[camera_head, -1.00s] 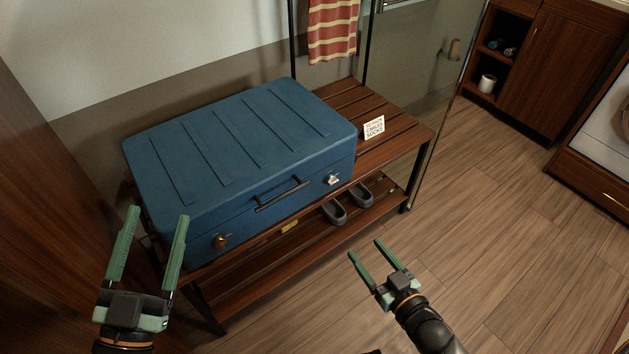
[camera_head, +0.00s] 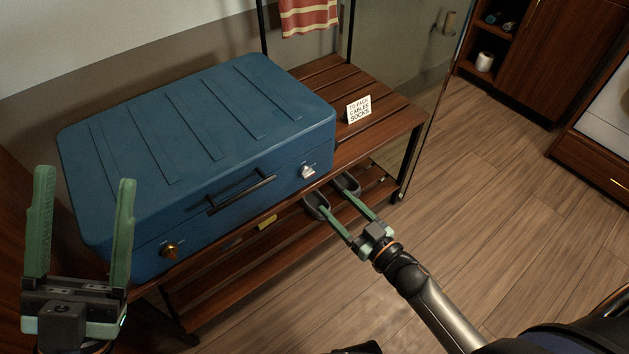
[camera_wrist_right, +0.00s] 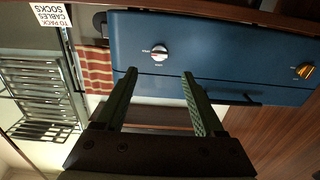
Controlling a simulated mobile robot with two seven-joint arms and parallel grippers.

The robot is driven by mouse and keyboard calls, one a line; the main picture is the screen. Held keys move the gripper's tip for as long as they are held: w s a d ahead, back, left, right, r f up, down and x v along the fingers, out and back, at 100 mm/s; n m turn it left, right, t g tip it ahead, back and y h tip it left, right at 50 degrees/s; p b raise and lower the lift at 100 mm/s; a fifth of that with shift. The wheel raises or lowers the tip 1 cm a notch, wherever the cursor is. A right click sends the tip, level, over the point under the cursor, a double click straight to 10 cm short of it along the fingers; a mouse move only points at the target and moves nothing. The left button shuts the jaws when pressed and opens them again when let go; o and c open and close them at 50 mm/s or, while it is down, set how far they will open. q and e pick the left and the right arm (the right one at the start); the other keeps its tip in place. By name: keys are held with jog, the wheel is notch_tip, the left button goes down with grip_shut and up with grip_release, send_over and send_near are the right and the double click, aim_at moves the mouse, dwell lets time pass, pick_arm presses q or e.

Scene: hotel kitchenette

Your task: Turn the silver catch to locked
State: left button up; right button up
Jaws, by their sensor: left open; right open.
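The silver catch (camera_head: 307,171) is on the front of the closed blue suitcase (camera_head: 200,135), near its right end. It also shows in the right wrist view (camera_wrist_right: 160,52), just beyond and between my fingertips; its small labels are too small to read. A brass catch (camera_head: 169,250) is at the left end of the same face, with a dark handle (camera_head: 241,193) between them. My right gripper (camera_head: 344,213) is open and empty, in front of and below the silver catch, apart from it. My left gripper (camera_head: 84,180) is open and empty by the suitcase's left front corner.
The suitcase lies on a slatted wooden bench (camera_head: 385,112). A small sign (camera_head: 359,109) stands on the bench to the right. Dark slippers (camera_head: 317,205) are on the lower shelf, near my right fingers. A glass panel (camera_head: 410,60) stands behind. Open floor lies to the right.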

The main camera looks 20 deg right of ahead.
aim_at(307, 173)
jog(key=b+x, duration=0.2)
jog(key=x, duration=0.7)
jog(key=shift+w+f, duration=0.1)
grip_shut()
dwell(0.4)
